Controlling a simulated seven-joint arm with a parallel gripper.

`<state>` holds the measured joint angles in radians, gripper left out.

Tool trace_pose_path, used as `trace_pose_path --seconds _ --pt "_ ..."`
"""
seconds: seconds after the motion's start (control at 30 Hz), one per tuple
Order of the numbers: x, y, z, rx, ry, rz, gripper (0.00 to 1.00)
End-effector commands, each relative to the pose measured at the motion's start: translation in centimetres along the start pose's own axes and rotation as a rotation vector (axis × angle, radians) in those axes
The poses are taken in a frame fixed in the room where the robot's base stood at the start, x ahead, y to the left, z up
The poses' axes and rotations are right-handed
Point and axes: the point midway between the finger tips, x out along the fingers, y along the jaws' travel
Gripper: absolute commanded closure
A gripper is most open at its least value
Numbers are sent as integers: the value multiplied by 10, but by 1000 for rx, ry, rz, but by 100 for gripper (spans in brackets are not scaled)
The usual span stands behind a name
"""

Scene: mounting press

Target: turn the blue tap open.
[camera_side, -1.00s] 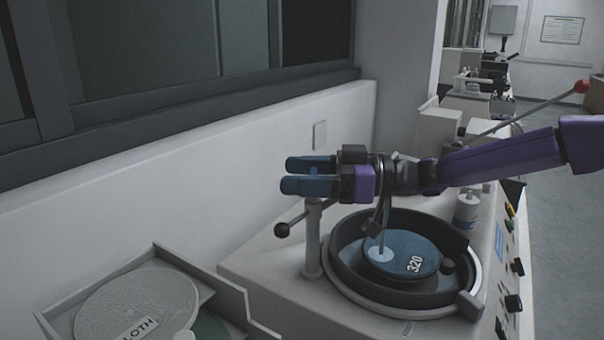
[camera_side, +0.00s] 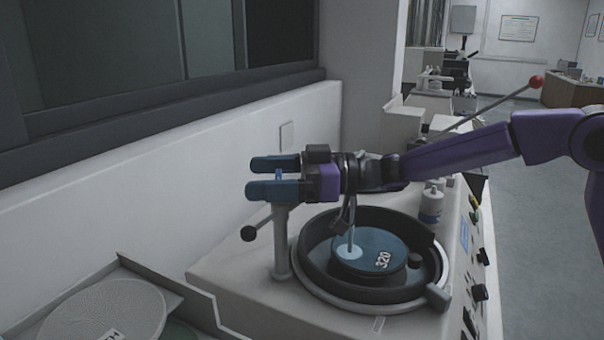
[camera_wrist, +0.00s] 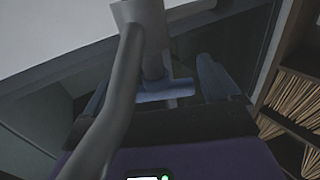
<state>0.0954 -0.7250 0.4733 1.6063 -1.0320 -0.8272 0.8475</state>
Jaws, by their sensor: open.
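The blue tap (camera_side: 279,174) is a small blue lever on top of a grey post (camera_side: 282,245) beside the grinding bowl. In the wrist view the blue lever (camera_wrist: 165,91) sits crosswise on the grey pipe. My gripper (camera_side: 262,177) is open, with its two blue fingers level and pointing left, one on either side of the tap. The wrist view also shows my gripper (camera_wrist: 158,92) with the lever between its fingers. The grey pipe hides part of the left finger there. I cannot tell whether either finger touches the lever.
A dark bowl (camera_side: 313,278) holds a blue disc marked 320 (camera_side: 383,260). A thin pale streak stands above a light spot on the disc; I cannot tell if it is water. A black-knobbed rod (camera_side: 249,233) sticks out left of the post. The wall (camera_side: 180,180) is behind.

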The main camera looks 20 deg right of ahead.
Motion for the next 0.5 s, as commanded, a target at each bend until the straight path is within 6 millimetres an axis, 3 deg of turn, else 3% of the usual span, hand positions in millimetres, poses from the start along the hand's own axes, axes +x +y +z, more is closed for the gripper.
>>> trace_pose_path --seconds 0.23,0.5 --pt "-19 0 0 -1 0 1 11" --pt "-74 1 0 0 0 4 11"
